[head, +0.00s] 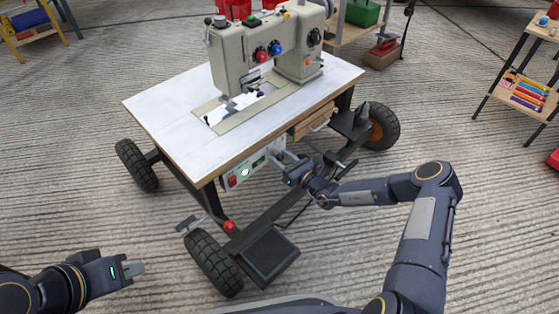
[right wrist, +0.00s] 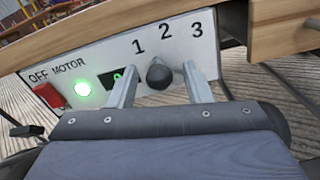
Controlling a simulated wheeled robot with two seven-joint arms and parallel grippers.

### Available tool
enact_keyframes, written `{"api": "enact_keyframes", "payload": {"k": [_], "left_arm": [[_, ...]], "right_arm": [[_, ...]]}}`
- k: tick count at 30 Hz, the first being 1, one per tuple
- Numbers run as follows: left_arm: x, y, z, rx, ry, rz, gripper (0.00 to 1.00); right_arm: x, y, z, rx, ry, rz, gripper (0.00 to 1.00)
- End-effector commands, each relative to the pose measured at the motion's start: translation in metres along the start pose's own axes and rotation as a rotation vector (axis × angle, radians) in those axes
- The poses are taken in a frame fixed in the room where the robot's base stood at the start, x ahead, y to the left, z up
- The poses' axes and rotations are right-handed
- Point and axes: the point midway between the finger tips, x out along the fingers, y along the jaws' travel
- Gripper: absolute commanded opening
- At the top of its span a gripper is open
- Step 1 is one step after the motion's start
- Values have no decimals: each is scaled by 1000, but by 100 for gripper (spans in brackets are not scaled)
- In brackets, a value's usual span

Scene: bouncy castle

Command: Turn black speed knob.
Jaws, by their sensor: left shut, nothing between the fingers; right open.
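The black speed knob (right wrist: 160,75) is on a white control panel (right wrist: 60,64) under the tabletop, below the numbers 1, 2 and 3. In the right wrist view my right gripper (right wrist: 165,85) is open, with one finger on each side of the knob. Whether either finger touches it, I cannot tell. In the head view my right gripper (head: 280,161) is at the front of the panel (head: 247,170) and hides the knob. My left gripper (head: 135,269) is shut and empty, low at the left, well away from the table.
The panel has a red OFF MOTOR switch (right wrist: 49,95) and a lit green lamp (right wrist: 83,89). A sewing machine (head: 265,50) stands on the white tabletop (head: 165,110). The wheeled frame has a tyre (head: 213,262) and a pedal (head: 266,256) below.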

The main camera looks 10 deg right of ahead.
Motion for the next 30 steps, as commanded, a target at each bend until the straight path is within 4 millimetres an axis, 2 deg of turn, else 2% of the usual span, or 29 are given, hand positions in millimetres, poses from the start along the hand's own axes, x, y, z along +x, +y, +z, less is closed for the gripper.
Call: {"api": "enact_keyframes", "payload": {"k": [4, 12, 22, 30], "left_arm": [[4, -2, 2, 0, 0, 0, 0], [4, -2, 2, 0, 0, 0, 0], [4, -2, 2, 0, 0, 0, 0], [1, 0, 0, 0, 0, 0, 0]], "right_arm": [[10, 0, 0, 1, 0, 0, 45], [12, 0, 1, 1, 0, 0, 45], [12, 0, 1, 1, 0, 1, 2], [11, 0, 2, 37, 0, 1, 2]]}}
